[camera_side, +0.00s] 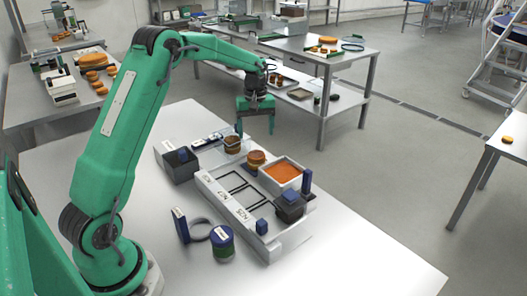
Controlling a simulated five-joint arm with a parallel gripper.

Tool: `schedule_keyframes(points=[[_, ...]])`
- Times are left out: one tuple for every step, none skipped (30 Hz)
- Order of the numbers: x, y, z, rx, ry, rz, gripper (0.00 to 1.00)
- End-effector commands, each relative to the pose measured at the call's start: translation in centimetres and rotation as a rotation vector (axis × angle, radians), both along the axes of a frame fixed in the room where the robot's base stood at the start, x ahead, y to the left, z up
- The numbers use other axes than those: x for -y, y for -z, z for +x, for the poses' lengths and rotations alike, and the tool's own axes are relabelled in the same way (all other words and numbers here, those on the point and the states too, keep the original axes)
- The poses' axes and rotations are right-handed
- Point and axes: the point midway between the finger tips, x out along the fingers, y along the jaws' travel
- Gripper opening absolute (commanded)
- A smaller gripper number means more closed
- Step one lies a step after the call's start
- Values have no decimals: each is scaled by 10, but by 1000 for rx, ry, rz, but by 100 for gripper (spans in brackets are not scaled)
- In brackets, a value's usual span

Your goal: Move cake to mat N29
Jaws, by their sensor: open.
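My gripper (256,129) is open and empty, pointing down above the back of the work table. Below it, a round brown cake (232,146) stands at the back left, and a second brown cake (256,159) stands on a dark pad to its right. Both are apart from the fingers. A white rack in front has black outlined mats, one toward the back (231,183) and one toward the front (246,197). White labels (222,196) run along its left edge; their print is too small to read surely, so I cannot tell which is N29.
A white tray with orange filling (282,172) is right of the cakes. A grey bin (290,207), an upright blue block (307,181) and a blue cube (262,226) are at the right. A dark box (178,164), grey ring (201,229) and blue-green jar (222,241) stand left. The front right table is clear.

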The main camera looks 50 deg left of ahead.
Motion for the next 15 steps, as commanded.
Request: schedule_keyframes(points=[[0, -6, 1, 3, 0, 1, 77], [0, -8, 0, 1, 0, 0, 77], [0, -11, 0, 0, 0, 0, 77], [0, -12, 0, 0, 0, 0, 77], [0, -14, 0, 0, 0, 0, 77], [0, -15, 0, 0, 0, 0, 77], [0, -16, 0, 0, 0, 0, 77], [0, -17, 0, 0, 0, 0, 77], [0, -17, 0, 0, 0, 0, 77], [0, -17, 0, 0, 0, 0, 77], [0, -17, 0, 0, 0, 0, 77], [0, -17, 0, 0, 0, 0, 77], [0, -17, 0, 0, 0, 0, 77], [0, -17, 0, 0, 0, 0, 77], [0, -17, 0, 0, 0, 0, 77]])
